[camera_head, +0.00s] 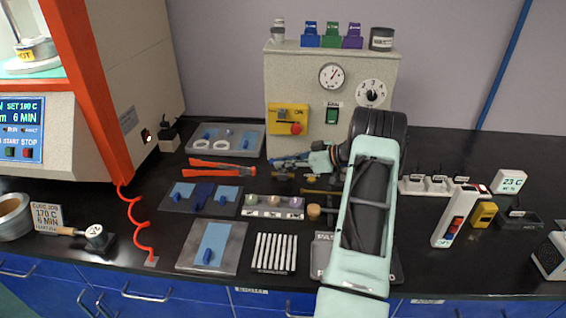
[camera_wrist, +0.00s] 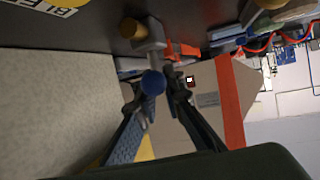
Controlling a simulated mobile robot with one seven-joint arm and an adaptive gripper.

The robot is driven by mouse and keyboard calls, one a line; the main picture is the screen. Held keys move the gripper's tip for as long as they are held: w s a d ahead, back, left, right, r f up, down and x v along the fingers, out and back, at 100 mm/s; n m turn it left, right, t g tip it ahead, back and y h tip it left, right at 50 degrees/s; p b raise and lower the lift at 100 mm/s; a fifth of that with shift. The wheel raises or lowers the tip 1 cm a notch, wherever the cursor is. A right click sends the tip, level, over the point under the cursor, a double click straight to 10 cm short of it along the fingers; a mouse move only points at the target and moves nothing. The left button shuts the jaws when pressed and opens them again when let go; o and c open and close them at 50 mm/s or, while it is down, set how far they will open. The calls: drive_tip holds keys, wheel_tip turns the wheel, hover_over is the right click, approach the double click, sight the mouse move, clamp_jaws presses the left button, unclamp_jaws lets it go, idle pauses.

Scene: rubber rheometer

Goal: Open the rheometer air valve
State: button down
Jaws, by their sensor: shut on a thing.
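The rheometer (camera_head: 120,90) is the large cream machine with orange frame at the left; its orange edge also shows in the wrist view (camera_wrist: 232,105). My gripper (camera_head: 284,161) reaches left, low in front of the grey panel box. My forearm and fingers hide the fitting in the head view.
The panel box (camera_head: 290,85) stands close behind my gripper, with a gauge, dial and yellow switch. A grey tray (camera_head: 258,150), orange-handled tools (camera_head: 222,165) and brass fittings (camera_head: 283,177) lie close by. A red coiled hose (camera_head: 137,225) hangs at the left.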

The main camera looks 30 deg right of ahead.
idle(0.3)
drive_tip(key=c, duration=2)
unclamp_jaws()
drive_tip(key=shift+c, duration=0.2)
drive_tip(key=shift+m+t+h, duration=0.3)
drive_tip(key=shift+m+t, duration=0.1)
